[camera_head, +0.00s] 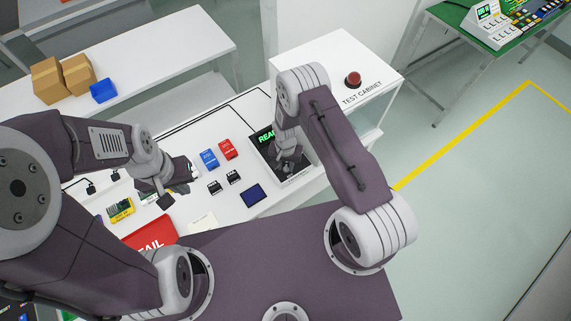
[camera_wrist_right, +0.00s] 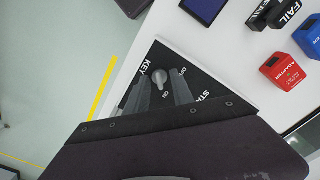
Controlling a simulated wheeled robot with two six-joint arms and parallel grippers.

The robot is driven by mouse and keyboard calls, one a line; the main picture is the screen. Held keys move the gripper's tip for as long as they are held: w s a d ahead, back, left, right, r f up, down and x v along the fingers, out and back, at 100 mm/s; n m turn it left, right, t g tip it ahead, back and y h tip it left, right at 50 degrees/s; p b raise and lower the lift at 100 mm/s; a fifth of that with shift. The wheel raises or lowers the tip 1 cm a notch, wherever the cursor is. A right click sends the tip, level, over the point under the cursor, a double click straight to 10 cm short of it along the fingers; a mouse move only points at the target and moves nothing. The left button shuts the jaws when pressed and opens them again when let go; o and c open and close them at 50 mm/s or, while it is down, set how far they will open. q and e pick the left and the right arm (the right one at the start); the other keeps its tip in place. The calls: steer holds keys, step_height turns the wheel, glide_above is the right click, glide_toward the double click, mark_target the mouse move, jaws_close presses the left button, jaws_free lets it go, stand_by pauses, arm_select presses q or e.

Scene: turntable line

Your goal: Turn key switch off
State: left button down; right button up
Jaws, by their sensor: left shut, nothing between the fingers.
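The key switch (camera_wrist_right: 159,78) is a small grey knob on a black panel (camera_wrist_right: 200,80) marked KEY and ON in the right wrist view. My right gripper (camera_head: 288,163) is over the panel of the white test unit (camera_head: 305,176) in the head view. Its two fingers are apart, one on each side of the knob; I cannot tell whether they touch it. In the head view the gripper hides the knob. My left gripper (camera_head: 166,200) is shut and empty above the left part of the white table, away from the switch.
A screen (camera_head: 265,138) shows green letters, partly hidden by my right arm. Blue (camera_head: 209,158) and red (camera_head: 228,149) adapters, small black blocks (camera_head: 215,187) and a dark blue plate (camera_head: 254,195) lie left of the unit. The test cabinet (camera_head: 375,72) with a red button stands behind.

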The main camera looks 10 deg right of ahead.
steer(key=shift+w+d+f, duration=0.1)
steer(key=shift+w+d, duration=0.05)
jaws_close()
